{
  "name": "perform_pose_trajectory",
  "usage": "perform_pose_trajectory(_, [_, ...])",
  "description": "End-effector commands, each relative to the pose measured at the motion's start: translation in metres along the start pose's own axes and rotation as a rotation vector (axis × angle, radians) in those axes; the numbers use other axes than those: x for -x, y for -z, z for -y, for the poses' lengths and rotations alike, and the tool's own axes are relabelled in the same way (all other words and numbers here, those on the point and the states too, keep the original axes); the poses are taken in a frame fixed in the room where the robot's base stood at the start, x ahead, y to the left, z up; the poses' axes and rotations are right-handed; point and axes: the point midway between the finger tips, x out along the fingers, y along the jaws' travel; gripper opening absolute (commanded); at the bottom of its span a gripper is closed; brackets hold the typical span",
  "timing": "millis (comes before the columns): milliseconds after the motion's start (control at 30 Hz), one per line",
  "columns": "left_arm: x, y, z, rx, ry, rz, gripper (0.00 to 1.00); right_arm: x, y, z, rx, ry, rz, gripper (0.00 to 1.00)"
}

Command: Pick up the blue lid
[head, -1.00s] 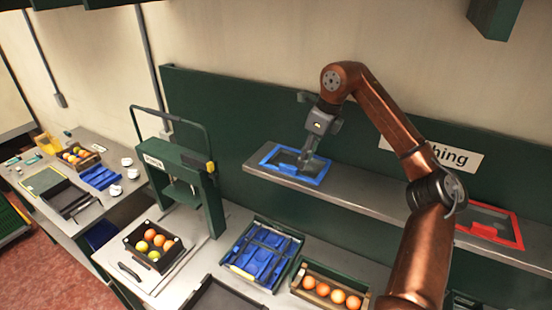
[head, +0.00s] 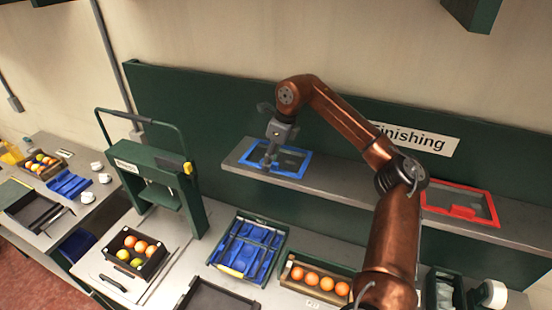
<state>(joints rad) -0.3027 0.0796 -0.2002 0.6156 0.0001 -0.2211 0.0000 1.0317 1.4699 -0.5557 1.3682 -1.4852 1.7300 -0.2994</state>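The blue lid (head: 287,174), a flat blue frame around a dark panel, lies on the grey shelf at the upper middle of the head view. My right gripper (head: 267,161) points down over the left part of the lid and hides some of it. Its fingertips are close to the lid, but I cannot tell whether they touch it. The fingers are too small and dark to tell whether they are open or shut. My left gripper is not in view.
A red-framed lid (head: 463,212) lies farther right on the shelf (head: 350,190). Below are a green press (head: 150,172), a tray of blue parts (head: 246,250), a crate of oranges (head: 316,292) and a black box of fruit (head: 118,268). The shelf between the lids is clear.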

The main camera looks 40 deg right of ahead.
Motion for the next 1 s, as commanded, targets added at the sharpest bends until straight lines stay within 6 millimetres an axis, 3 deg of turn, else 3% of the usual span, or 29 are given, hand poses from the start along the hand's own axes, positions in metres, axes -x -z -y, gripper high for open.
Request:
perform_pose_trajectory(100, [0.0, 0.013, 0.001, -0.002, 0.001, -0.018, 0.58, -0.001, 0.001, 0.0, -0.001, 0.001, 0.001, 0.33])
perform_pose_trajectory(233, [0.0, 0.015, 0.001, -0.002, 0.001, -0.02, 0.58, -0.001, 0.001, 0.0, -0.001, 0.001, 0.001, 0.33])
perform_pose_trajectory(700, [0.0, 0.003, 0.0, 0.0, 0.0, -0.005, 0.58, -0.001, 0.002, 0.001, -0.003, 0.001, 0.001, 0.0])
perform_pose_trajectory(1000, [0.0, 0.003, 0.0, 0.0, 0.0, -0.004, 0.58, 0.0, 0.001, 0.001, -0.002, 0.001, 0.001, 0.0])
